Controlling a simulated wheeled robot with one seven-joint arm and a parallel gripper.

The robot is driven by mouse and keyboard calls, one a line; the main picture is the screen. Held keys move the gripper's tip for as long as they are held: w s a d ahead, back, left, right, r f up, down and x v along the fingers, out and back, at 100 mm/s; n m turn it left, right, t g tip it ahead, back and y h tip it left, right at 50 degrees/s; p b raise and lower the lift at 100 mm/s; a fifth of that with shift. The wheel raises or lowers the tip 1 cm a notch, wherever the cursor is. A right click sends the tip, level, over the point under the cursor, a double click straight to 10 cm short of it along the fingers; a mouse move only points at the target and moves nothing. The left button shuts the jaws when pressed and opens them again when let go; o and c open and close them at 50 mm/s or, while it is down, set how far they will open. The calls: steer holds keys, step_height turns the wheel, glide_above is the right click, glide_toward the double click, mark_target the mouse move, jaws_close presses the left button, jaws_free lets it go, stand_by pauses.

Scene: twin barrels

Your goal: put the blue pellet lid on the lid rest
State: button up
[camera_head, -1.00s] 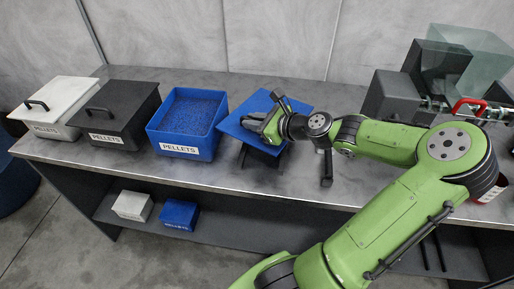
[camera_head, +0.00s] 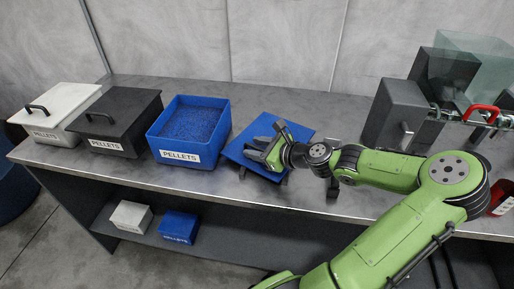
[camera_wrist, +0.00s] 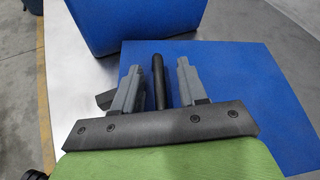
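The blue pellet lid (camera_head: 258,126) lies flat and low over the lid rest, right of the open blue pellet bin (camera_head: 188,132). The lid rest (camera_head: 243,172) is almost wholly hidden; only dark bits show under the lid's near edge. My gripper (camera_head: 264,148) is at the lid's handle. In the wrist view, my gripper (camera_wrist: 158,75) has its two grey fingers apart, one on each side of the black handle bar (camera_wrist: 158,88), with gaps on both sides. The lid's blue surface (camera_wrist: 240,95) spreads beneath the fingers.
Left of the blue bin stand a black lidded bin (camera_head: 115,120) and a white lidded bin (camera_head: 55,112). A dark machine with a red handle (camera_head: 482,113) stands at the right. A small dark post (camera_head: 333,188) is near the bench's front edge.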

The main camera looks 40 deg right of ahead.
steer(key=p+v, duration=0.5)
steer(key=v, duration=0.7)
steer(key=a+f+n+g, duration=0.1)
steer(key=a, duration=0.1)
steer(key=w+a+f+n+g+y, duration=0.1)
steer(key=a+n, duration=0.1)
steer(key=w+a+f+n+g+y, duration=0.1)
steer(key=a+f+n+g, duration=0.1)
steer(key=shift+a, duration=0.35)
steer(key=a+f+n+g, duration=0.2)
steer(key=a+n+g, duration=0.4)
steer(key=n, duration=0.2)
steer(key=s+a+r+n+t+h, duration=0.1)
steer(key=s+a+r+n+h, duration=0.1)
steer(key=s+a+r+n, duration=0.3)
steer(key=s+a+r+n+t+h, duration=0.1)
steer(key=s+a+r+n, duration=0.4)
steer(key=r+n, duration=0.5)
steer(key=a+n+h, duration=0.1)
steer(key=a+n, duration=0.1)
steer(key=n, duration=0.1)
steer(key=shift+a, duration=0.25)
steer(key=shift+r, duration=0.1)
